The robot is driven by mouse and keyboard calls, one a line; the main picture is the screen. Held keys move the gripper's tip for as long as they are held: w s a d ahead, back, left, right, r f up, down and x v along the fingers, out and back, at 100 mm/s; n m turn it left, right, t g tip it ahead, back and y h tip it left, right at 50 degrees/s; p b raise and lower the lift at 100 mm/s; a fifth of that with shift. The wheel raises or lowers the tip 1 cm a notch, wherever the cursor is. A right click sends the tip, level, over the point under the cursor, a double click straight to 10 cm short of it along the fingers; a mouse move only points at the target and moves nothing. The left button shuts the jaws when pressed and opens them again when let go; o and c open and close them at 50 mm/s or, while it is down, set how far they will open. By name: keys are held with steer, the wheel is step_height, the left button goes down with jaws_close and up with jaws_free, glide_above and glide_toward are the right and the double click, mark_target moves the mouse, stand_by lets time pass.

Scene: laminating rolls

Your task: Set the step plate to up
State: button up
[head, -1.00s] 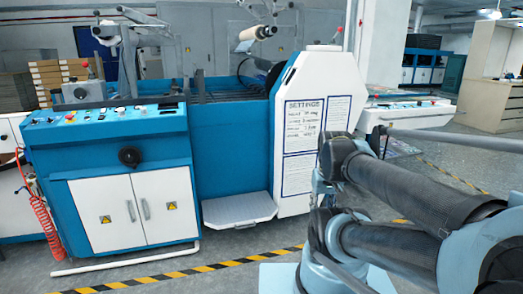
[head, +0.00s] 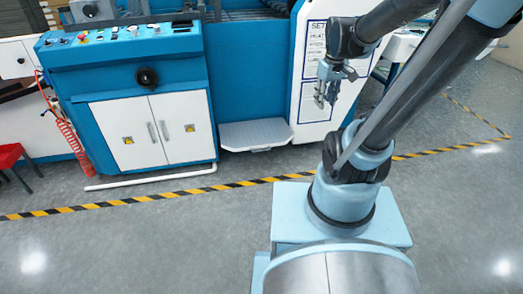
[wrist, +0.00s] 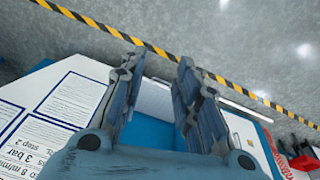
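The step plate (head: 256,134) is a light grey, ribbed plate low on the front of the blue machine. It lies about level, jutting out just above the floor. In the wrist view the plate (wrist: 154,98) shows between my fingers, beyond them and partly hidden. My gripper (head: 325,96) hangs in front of the white settings panel, above and to the right of the plate, clear of it. In the wrist view the two fingers of my gripper (wrist: 159,72) are spread apart with nothing between them.
White cabinet doors (head: 157,130) with handles are left of the plate. The white settings panel (head: 312,92) stands to its right. A white floor rail (head: 150,178) runs below the cabinet. A yellow-black floor stripe (head: 125,199) crosses in front; the grey floor (head: 150,245) is open.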

steer(key=w+a+f+n, duration=0.3)
steer(key=w+a, duration=0.1)
steer(key=w, duration=0.4)
steer(key=w+a+f+n, duration=0.2)
steer(key=w+a+f, duration=0.2)
steer(key=w, duration=0.4)
steer(key=w+a+f+n, duration=0.3)
steer(key=w, duration=0.6)
steer(key=w+a+f+n, duration=0.2)
steer(key=w+a+f, duration=0.2)
steer(key=f, duration=0.2)
steer(key=w+a+f+n, duration=0.2)
steer(key=w+a+f, duration=0.2)
steer(key=f, duration=0.3)
steer(key=w+a+f+n, duration=0.1)
steer(key=a+f, duration=0.1)
steer(key=f, duration=0.8)
steer(key=w+a+f+n, duration=0.1)
steer(key=w+a+f, duration=0.1)
steer(key=f, duration=0.9)
steer(key=w+a+f+n, duration=0.2)
steer(key=a+f, duration=0.1)
steer(key=f, duration=0.8)
steer(key=shift+w, duration=0.2)
jaws_close()
